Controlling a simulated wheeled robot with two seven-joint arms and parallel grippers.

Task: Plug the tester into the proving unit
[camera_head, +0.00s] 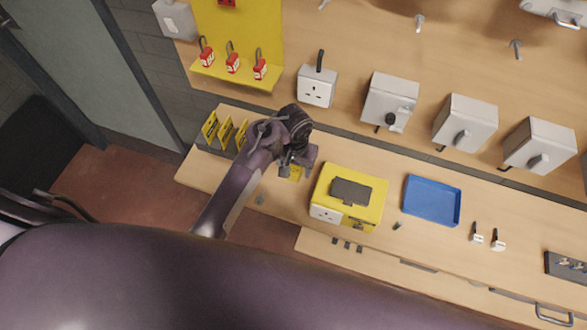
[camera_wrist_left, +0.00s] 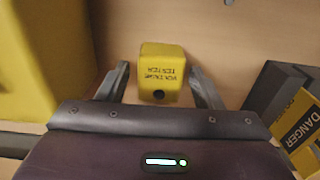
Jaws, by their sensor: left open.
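The voltage tester (camera_wrist_left: 163,62) is a small yellow block with dark lettering that appears upside down and a dark hole in its near face. In the head view its yellow body (camera_head: 296,174) is partly hidden by my gripper. My left gripper (camera_head: 288,166) is open; in the left wrist view its fingers (camera_wrist_left: 160,85) stand on either side of the tester. I cannot tell whether they touch it. The proving unit (camera_head: 372,196) is a yellow box with a dark panel on top and a white socket (camera_head: 326,214) at its front left. My right gripper is not in view.
Yellow danger signs (camera_head: 226,133) stand in a dark holder left of my gripper. A blue tray (camera_head: 432,200) lies right of the proving unit. Bench between tray and box is mostly clear.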

